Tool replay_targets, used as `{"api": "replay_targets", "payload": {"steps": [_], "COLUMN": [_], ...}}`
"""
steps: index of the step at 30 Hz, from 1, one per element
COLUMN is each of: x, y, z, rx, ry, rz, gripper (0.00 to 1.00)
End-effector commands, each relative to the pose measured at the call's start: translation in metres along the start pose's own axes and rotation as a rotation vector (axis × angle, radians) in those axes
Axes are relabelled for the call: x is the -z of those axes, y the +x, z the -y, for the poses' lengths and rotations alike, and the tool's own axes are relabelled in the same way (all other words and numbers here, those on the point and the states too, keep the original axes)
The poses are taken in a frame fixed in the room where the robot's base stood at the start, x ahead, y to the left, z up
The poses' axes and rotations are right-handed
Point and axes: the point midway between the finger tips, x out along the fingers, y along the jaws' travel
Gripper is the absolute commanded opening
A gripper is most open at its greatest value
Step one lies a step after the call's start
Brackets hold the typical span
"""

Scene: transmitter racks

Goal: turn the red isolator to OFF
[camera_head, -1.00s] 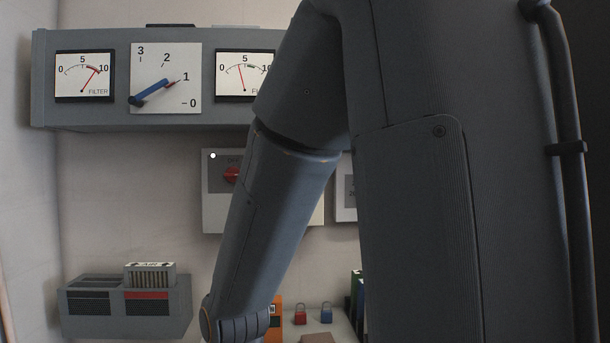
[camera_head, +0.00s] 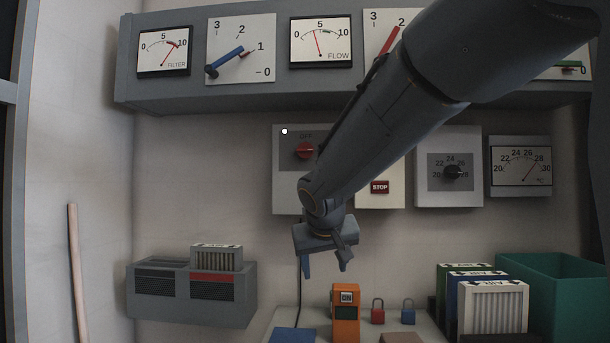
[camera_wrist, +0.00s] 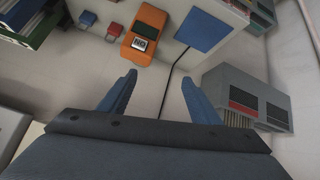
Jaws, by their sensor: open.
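The red isolator (camera_head: 305,151) is a red rotary knob on a dark plate on a light wall box (camera_head: 288,195). The word OFF shows above the knob, and a small white lamp is lit at the plate's upper left. My forearm covers the right part of the box. My gripper (camera_head: 324,267) hangs below the box, open and empty, with its blue fingers pointing down. In the wrist view my gripper (camera_wrist: 160,95) has its fingers apart with nothing between them. The isolator is not in the wrist view.
A STOP button (camera_head: 379,187) box and a black dial (camera_head: 452,171) box are to the right. An orange meter (camera_head: 345,312) and red and blue padlocks stand on the bench below. A grey vented unit (camera_head: 192,293) is at lower left. Gauges line the shelf above.

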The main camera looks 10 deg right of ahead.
Motion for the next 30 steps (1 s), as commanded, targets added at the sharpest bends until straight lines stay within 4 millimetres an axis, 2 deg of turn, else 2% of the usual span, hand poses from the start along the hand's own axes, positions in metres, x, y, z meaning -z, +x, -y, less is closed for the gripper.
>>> {"api": "replay_targets", "payload": {"steps": [1, 2, 6, 9, 13, 18, 22, 26, 30], "x": [0.027, 0.044, 0.116, 0.161, 0.208, 0.245, 0.259, 0.267, 0.281], "y": [0.005, 0.002, -0.021, -0.045, -0.083, -0.127, -0.147, -0.149, -0.136], "z": [0.003, 0.003, 0.002, 0.001, -0.003, -0.008, -0.011, -0.013, -0.016], "rx": [-0.009, -0.014, -0.035, -0.043, -0.048, -0.047, -0.046, -0.047, -0.047], "ry": [0.010, 0.019, 0.060, 0.092, 0.135, 0.178, 0.197, 0.201, 0.202], "rz": [-0.075, -0.117, -0.303, -0.433, -0.590, -0.739, -0.795, -0.810, -0.809], "gripper": [0.58, 0.58, 0.58, 0.58, 0.58, 0.58, 0.58, 0.58, 0.58]}}
